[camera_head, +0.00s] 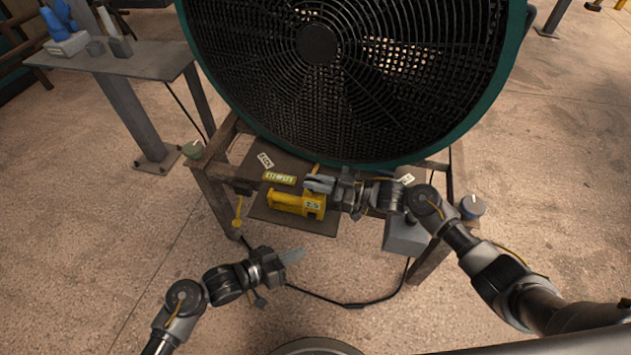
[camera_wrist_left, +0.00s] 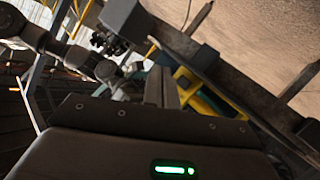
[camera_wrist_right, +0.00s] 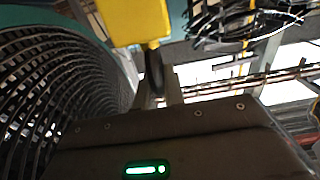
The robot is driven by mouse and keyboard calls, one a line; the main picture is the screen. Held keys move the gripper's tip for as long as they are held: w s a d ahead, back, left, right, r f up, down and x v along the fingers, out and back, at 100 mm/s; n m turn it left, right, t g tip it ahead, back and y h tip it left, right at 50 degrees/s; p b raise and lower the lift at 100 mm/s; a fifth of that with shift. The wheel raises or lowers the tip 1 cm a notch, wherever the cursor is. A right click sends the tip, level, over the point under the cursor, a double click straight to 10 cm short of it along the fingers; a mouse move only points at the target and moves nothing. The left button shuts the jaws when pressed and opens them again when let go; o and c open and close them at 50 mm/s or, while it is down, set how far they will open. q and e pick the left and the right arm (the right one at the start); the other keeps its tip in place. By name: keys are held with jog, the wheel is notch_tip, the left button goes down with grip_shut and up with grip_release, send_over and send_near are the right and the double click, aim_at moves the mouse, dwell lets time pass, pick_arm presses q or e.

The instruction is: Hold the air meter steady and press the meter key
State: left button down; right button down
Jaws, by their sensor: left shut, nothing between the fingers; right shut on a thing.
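The yellow air meter (camera_head: 285,201) is at the front of the small table below the big fan, with a pale label on its right end. My right gripper (camera_head: 311,184) is shut at the meter's upper right. In the right wrist view a dark part sits at its fingertips (camera_wrist_right: 160,88), just below a yellow body (camera_wrist_right: 136,22). My left gripper (camera_head: 298,255) is shut and empty, below and in front of the meter, apart from it. Yellow also shows beyond its fingers (camera_wrist_left: 162,88) in the left wrist view. I cannot make out the meter key.
The large green-rimmed fan (camera_head: 330,75) stands close behind the meter. A yellow-green sign (camera_head: 279,178) and a white tag (camera_head: 265,160) lie on the table (camera_head: 325,225). A grey box (camera_head: 405,238) is at the right. Open floor lies in front, crossed by a black cable (camera_head: 350,304).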

aim_at(304, 227)
pick_arm(q)
jog(key=shift+f, duration=0.15)
jog(key=shift+w+d, duration=0.45)
jog(key=shift+w, duration=0.95)
jog(key=shift+w+d, duration=0.45)
jog(key=shift+w, duration=0.9)
jog(key=shift+w+d, duration=0.45)
jog(key=shift+w, duration=0.95)
jog(key=shift+w, duration=0.1)
jog(key=shift+w+d, duration=0.15)
jog(key=shift+w, duration=0.2)
jog(key=shift+s, duration=0.45)
jog(key=shift+s, duration=0.1)
